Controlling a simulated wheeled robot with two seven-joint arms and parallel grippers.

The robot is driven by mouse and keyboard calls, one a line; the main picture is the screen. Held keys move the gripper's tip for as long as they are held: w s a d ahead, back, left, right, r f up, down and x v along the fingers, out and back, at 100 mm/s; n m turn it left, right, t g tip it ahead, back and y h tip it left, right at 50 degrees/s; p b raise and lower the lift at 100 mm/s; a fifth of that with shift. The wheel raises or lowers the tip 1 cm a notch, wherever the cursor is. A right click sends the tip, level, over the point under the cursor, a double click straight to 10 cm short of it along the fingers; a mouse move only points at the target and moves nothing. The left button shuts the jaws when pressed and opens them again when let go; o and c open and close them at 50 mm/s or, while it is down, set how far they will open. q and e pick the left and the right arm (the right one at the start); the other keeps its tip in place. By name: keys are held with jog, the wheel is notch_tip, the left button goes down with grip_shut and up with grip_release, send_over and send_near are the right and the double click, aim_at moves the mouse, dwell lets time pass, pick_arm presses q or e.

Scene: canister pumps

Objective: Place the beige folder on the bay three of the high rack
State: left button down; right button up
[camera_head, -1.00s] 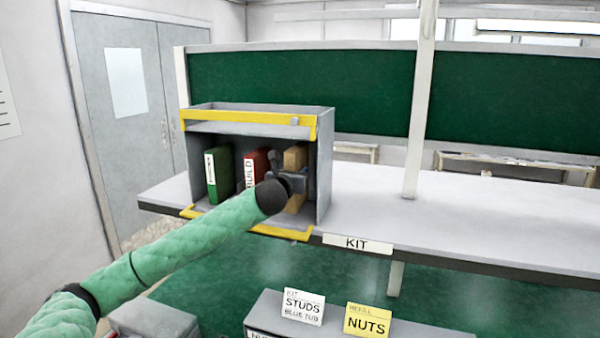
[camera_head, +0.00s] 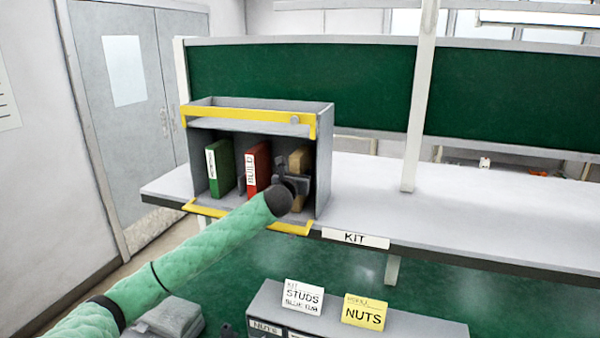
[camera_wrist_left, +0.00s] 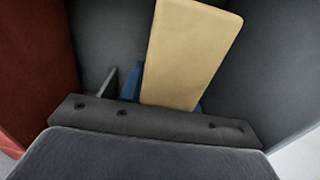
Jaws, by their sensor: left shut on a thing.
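The beige folder (camera_head: 299,160) stands in the right-hand part of the grey rack (camera_head: 325,165), which has yellow edges. My left gripper (camera_head: 297,184) reaches into the rack's open front at this folder and is shut on it. In the left wrist view the beige folder (camera_wrist_left: 188,55) rises beyond the dark gripper body and leans slightly to the right; bits of blue show beside its lower end. The fingertips are mostly hidden. Whether the folder's bottom touches the rack floor cannot be seen.
A red folder (camera_head: 257,166) stands left of the beige one, and a green folder (camera_head: 221,168) farther left. The rack sits on a light bench (camera_head: 450,210) with a KIT label (camera_head: 355,238). Labelled bins stand lower in front.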

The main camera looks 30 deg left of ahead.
pick_arm(q)
jog(key=shift+f, duration=0.15)
jog(key=c, duration=1)
grip_release()
pick_arm(e)
jog(key=shift+d, duration=0.15)
pick_arm(q)
jog(key=b+v, duration=0.6)
jog(key=v, duration=0.6)
pick_arm(e)
jog(key=w+a+f, duration=0.1)
jog(key=w+f, duration=0.2)
jog(key=w, duration=0.3)
jog(key=shift+a+f+t, duration=0.15)
jog(key=shift+f+t, duration=0.15)
jog(key=shift+f, duration=0.05)
